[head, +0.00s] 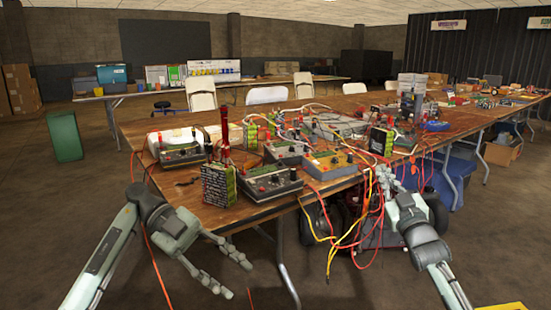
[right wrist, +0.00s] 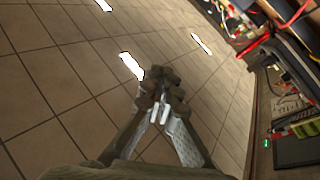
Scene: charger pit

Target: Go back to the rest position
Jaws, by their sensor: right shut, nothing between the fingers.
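My left gripper (head: 238,277) is in the head view in front of the wooden table's near edge, low and left of centre. Its fingers are spread apart, with nothing between them. My right gripper (head: 384,176) is at the table's front edge, right of centre, beside hanging red and yellow cables. In the right wrist view its fingers (right wrist: 160,98) are closed together and hold nothing.
The wooden table (head: 262,211) carries several grey charger boxes (head: 270,181) and battery packs (head: 218,186). Loose yellow and red cables (head: 335,240) hang off its front edge near my right arm. A green bin (head: 65,137) stands on open floor at the left.

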